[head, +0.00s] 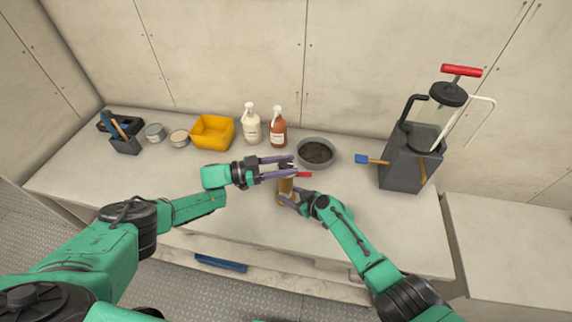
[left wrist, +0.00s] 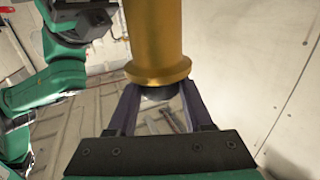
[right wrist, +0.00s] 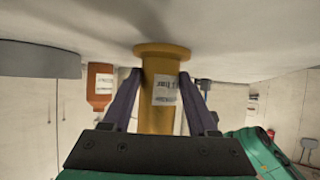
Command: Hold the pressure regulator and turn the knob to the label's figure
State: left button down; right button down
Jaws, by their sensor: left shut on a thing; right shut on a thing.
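The pressure regulator (head: 286,187) is a brass-yellow cylinder standing on the bench, with a flange at each end. My right gripper (head: 294,198) is shut around its body from the right. In the right wrist view the body (right wrist: 158,118) sits between the fingers and bears a white label (right wrist: 166,90), upside down and too small to read surely. My left gripper (head: 294,167) is shut at the regulator's top. In the left wrist view a dark knob (left wrist: 158,93) shows beyond the yellow flange (left wrist: 158,70), between the fingers. The knob's scale is hidden. A small red part (head: 305,174) sticks out beside the top.
A grey bowl of dark material (head: 316,153) stands just behind the regulator. Two bottles (head: 278,130), a yellow bin (head: 212,131) and tins (head: 155,132) line the back. A dark pump stand (head: 405,165) is at right. The bench front is clear.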

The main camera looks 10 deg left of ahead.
pick_arm(q)
jog(key=shift+s+d+m+g, duration=0.25)
jog(key=shift+d+m+g, duration=0.05)
jog(key=shift+g, duration=0.2)
jog(key=shift+c, duration=1.5)
grip_release()
jog(key=shift+a, duration=0.1)
jog(key=shift+a, duration=0.1)
jog(key=shift+a, duration=0.35)
jog(key=v, duration=1.1)
jog(key=shift+s, duration=0.15)
jog(key=shift+f, duration=0.1)
